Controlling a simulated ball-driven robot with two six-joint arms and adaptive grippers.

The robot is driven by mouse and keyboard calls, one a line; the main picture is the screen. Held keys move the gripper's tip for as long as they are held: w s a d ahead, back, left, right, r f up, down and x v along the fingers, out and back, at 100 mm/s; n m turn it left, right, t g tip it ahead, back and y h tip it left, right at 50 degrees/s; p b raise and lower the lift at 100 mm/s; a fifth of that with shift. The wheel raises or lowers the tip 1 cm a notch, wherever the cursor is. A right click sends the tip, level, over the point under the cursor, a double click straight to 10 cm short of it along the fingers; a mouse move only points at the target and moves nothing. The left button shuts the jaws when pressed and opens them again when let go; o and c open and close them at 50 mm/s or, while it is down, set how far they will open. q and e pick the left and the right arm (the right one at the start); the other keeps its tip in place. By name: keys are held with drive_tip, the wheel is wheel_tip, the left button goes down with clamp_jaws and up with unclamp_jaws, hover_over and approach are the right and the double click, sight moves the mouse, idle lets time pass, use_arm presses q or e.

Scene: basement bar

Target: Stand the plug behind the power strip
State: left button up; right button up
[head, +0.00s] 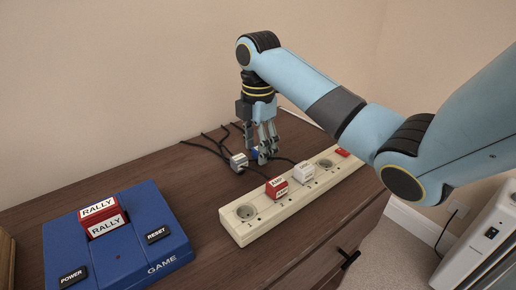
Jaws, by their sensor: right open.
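The cream power strip (247,228) lies diagonally on the brown wooden top. A red plug (276,187) and a white plug (303,172), both labelled, sit in it. Behind the strip, a grey-white plug (238,162) with a dark cord is on the wood, just left of my right gripper. A small blue piece (254,153), perhaps another plug, is partly hidden by the fingers. My right gripper (268,157) points down behind the strip, open, with its fingertips low near the wood. I cannot tell whether it touches either one. My left gripper is out of view.
A blue game console (118,245) with red RALLY cartridges (103,217) stands at the front left. Dark cords (212,145) run across the wood behind the strip. The wall rises behind.

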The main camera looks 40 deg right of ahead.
wheel_tip(320, 180, up, 6)
drive_tip(key=shift+r+p, duration=0.25)
drive_tip(key=shift+p, duration=0.4)
wheel_tip(320, 180, up, 5)
drive_tip(key=p, duration=0.4)
drive_tip(key=shift+f, duration=0.1)
